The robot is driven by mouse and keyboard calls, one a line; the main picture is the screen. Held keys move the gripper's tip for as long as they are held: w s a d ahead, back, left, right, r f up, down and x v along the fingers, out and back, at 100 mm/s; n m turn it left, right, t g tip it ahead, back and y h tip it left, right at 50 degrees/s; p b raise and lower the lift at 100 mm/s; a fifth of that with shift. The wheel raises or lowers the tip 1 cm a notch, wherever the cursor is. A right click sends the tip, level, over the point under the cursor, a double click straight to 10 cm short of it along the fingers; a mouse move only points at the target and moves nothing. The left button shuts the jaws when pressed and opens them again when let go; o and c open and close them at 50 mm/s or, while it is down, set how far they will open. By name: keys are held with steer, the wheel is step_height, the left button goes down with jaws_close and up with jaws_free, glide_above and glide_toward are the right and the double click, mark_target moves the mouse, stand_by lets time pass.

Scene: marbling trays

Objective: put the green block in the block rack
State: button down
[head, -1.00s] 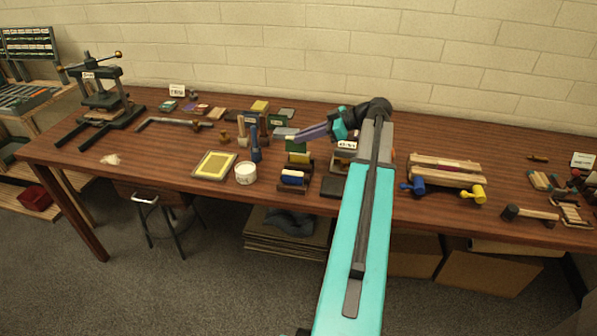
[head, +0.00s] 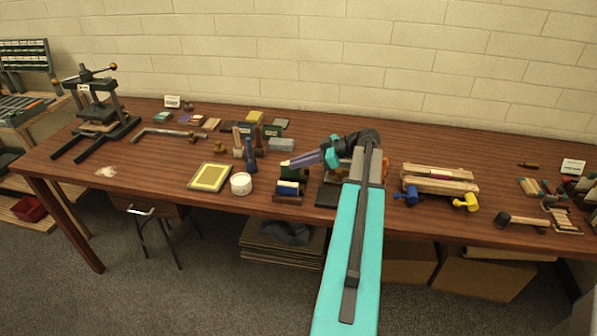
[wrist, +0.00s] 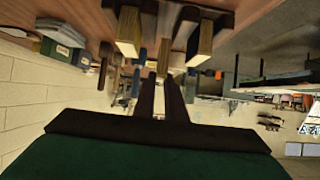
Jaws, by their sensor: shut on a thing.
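The green block (head: 295,173) is at the tip of my gripper (head: 287,163) in the head view, with the jaws shut on it. The block rack (head: 289,199) is a small dark stand near the table's front edge. A blue block (head: 288,188) sits at its front. The green block is low over or in the rack behind the blue block; I cannot tell whether it touches the rack. In the wrist view my two dark fingers (wrist: 163,98) show, but the grip is not clear there.
A white tub (head: 241,184) and a yellow-framed tray (head: 210,177) stand left of the rack. Blue upright tools (head: 250,155) stand behind. A grey block (head: 281,145) lies farther back.

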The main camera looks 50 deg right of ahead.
mark_target(299, 178)
steer(key=shift+f+p, duration=0.6)
steer(key=shift+f, duration=1.25)
steer(key=shift+f, duration=0.1)
steer(key=c, duration=1.8)
jaws_free()
steer(key=b+v, duration=0.2)
steer(key=v, duration=0.5)
steer(key=shift+s+r+b, duration=0.2)
steer(key=shift+b, duration=0.1)
steer(key=shift+d+r, duration=0.1)
steer(key=shift+r, duration=0.05)
